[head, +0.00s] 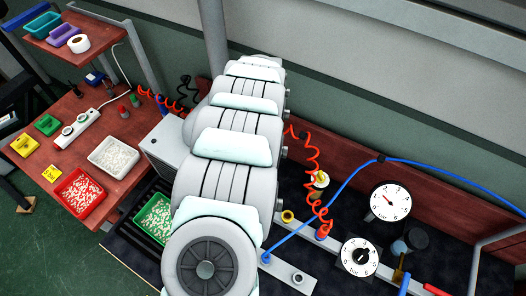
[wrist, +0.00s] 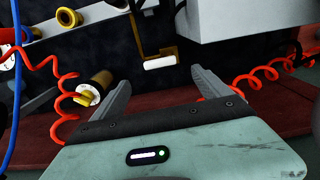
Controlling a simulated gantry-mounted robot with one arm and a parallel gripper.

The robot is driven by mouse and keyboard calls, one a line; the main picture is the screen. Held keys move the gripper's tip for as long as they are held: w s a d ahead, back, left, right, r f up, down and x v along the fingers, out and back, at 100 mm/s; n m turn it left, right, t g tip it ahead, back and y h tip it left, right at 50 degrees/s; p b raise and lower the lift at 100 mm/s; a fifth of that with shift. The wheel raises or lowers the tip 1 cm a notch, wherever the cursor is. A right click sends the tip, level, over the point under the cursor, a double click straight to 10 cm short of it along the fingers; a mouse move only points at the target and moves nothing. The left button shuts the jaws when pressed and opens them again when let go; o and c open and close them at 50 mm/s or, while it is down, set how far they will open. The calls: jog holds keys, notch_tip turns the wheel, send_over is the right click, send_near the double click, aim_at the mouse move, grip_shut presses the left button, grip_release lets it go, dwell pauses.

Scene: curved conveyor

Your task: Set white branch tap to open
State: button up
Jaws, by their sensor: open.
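The white branch tap shows in the wrist view as a white handle (wrist: 159,63) beside a yellow bracket-like body (wrist: 140,30). The handle lies crosswise in the picture, just beyond my fingertips. My gripper (wrist: 162,77) is open and empty, with one finger to each side of the handle. I see no contact between fingers and handle. In the head view my arm hides the gripper and the white tap.
A red coiled hose (wrist: 66,95) hangs left of my gripper near a brass fitting (wrist: 97,86); another coil (wrist: 265,78) lies right. A grey box (wrist: 245,20) stands beyond. Dials (head: 390,201) and a blue hose (head: 345,190) are right of my arm.

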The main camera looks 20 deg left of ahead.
jog(key=shift+r, duration=1)
